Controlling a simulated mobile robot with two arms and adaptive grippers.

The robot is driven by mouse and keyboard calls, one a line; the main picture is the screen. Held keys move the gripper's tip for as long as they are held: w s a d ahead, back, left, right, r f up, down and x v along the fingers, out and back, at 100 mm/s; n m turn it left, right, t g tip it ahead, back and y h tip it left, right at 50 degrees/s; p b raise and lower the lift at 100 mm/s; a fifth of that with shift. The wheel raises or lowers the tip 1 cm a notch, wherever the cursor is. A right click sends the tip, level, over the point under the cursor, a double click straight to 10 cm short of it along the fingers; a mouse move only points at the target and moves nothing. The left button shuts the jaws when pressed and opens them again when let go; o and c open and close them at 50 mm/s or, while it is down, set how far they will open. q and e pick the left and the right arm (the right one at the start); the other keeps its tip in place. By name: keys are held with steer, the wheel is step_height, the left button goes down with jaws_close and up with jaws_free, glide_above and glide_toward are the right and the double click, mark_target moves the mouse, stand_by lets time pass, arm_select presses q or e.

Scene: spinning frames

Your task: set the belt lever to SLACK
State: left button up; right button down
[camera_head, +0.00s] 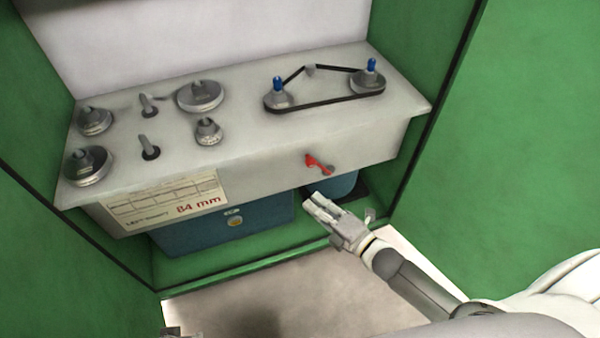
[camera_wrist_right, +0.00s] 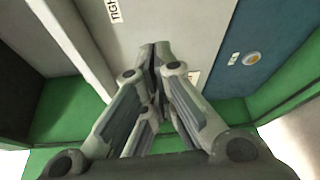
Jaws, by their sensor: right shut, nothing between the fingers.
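The red belt lever (camera_head: 318,164) sits on the front face of the grey machine bed, right of the middle. It slants, with its upper end to the left and its lower end at a dark pivot on the right. My right gripper (camera_head: 314,200) is shut and empty, a little below the lever and in front of the bed, apart from it in the picture. In the right wrist view the shut fingers (camera_wrist_right: 160,48) point at the grey front face; the lever is not visible there. A small part at the bottom edge of the head view may be my left gripper (camera_head: 172,331); its fingers cannot be made out.
A black belt (camera_head: 330,102) runs around two blue-topped spindles on the bed. Several grey rollers and pins stand at the left. A paper label (camera_head: 165,203) reads "84 mm". A blue box (camera_head: 225,225) sits below the bed. Green walls (camera_head: 510,130) close both sides.

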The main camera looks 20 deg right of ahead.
arm_select(q)
steer(key=shift+r, duration=0.15)
arm_select(e)
steer(key=shift+a+r, duration=0.1)
steer(key=shift+r, duration=0.1)
arm_select(q)
step_height(320, 180, up, 7)
steer(key=b, duration=0.1)
steer(key=shift+s+b, duration=0.2)
steer(key=shift+b, duration=0.2)
arm_select(e)
steer(key=w, duration=0.9)
steer(key=shift+w+a, duration=0.15)
steer(key=shift+w, duration=0.15)
arm_select(q)
steer(key=shift+a, duration=0.1)
arm_select(e)
steer(key=shift+r, duration=0.1)
